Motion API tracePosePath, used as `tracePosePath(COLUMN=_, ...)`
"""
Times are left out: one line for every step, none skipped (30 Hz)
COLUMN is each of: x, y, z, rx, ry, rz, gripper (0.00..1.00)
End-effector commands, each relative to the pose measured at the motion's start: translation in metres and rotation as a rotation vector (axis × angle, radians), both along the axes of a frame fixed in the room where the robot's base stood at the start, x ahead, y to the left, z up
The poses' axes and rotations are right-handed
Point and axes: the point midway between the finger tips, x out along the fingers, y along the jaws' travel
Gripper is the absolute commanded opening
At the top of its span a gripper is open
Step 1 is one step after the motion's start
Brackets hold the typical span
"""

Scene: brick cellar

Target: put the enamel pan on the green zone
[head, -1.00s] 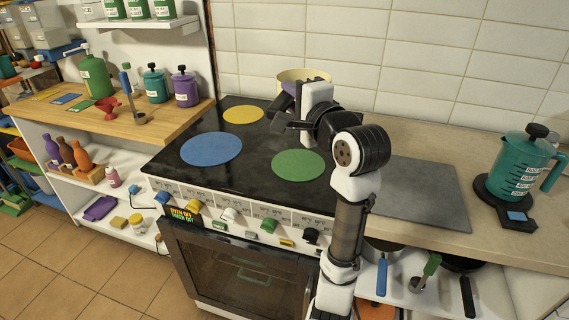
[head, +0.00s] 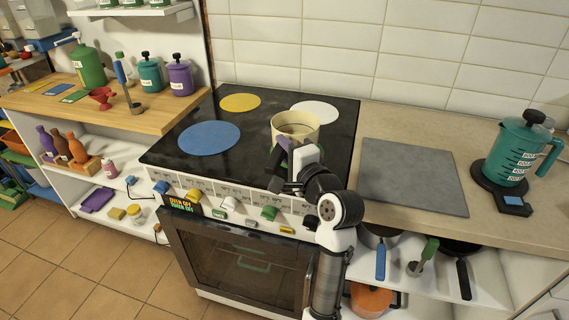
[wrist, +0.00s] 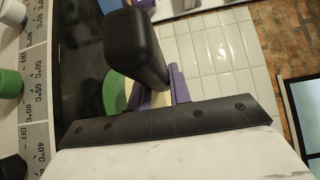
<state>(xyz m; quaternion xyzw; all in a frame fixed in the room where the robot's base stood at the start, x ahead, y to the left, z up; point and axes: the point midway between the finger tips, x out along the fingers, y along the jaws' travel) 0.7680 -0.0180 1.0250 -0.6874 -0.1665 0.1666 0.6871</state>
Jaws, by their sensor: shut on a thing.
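The cream enamel pan (head: 297,120) is over the front right of the black stovetop in the head view. My gripper (head: 283,158) is at its near side, shut on the pan. The exact grip is hidden by my wrist. In the wrist view a part of the green zone (wrist: 113,96) shows left of a black gripper part. Only a sliver of the pan (wrist: 161,97) shows there. I cannot tell whether the pan touches the stovetop.
The stovetop (head: 252,132) also bears a blue zone (head: 209,138), a yellow zone (head: 240,102) and a white zone (head: 316,112), all bare. A grey slab (head: 412,176) lies on the counter at right, with a teal jug (head: 516,152) beyond. Knobs line the front.

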Motion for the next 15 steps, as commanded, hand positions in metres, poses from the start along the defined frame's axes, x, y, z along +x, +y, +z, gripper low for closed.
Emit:
tracePosePath(x=0.000, y=0.000, z=-0.003, rx=0.000, ry=-0.003, rz=-0.001, gripper=0.00)
tracePosePath(x=0.000, y=0.000, z=-0.004, rx=0.000, ry=-0.004, rz=0.000, gripper=0.00)
tracePosePath(x=0.000, y=0.000, z=-0.006, rx=0.000, ry=-0.004, rz=0.000, gripper=0.00)
tracePosePath(x=0.000, y=0.000, z=-0.009, rx=0.000, ry=-0.003, rz=0.000, gripper=0.00)
tracePosePath(x=0.000, y=0.000, z=-0.013, rx=0.001, ry=-0.002, rz=0.000, gripper=0.00)
tracePosePath(x=-0.001, y=0.000, z=-0.018, rx=0.002, ry=-0.001, rz=0.000, gripper=0.00)
tracePosePath(x=0.000, y=0.000, z=-0.023, rx=0.002, ry=-0.001, rz=0.000, gripper=0.00)
tracePosePath(x=0.000, y=0.000, z=-0.027, rx=0.002, ry=0.000, rz=0.000, gripper=0.00)
tracePosePath(x=0.000, y=0.000, z=-0.033, rx=0.000, ry=-0.001, rz=0.000, gripper=0.00)
tracePosePath(x=0.000, y=0.000, z=-0.036, rx=0.001, ry=-0.002, rz=0.000, gripper=0.00)
tracePosePath(x=0.000, y=0.000, z=-0.039, rx=0.001, ry=-0.003, rz=0.000, gripper=0.00)
tracePosePath(x=-0.001, y=0.000, z=-0.042, rx=0.001, ry=-0.004, rz=0.000, gripper=0.00)
tracePosePath(x=-0.001, y=0.000, z=-0.043, rx=0.001, ry=-0.004, rz=0.000, gripper=0.00)
tracePosePath(x=-0.001, y=0.000, z=-0.044, rx=0.001, ry=-0.005, rz=0.000, gripper=0.00)
tracePosePath(x=0.000, y=0.000, z=-0.044, rx=0.000, ry=-0.006, rz=0.000, gripper=0.00)
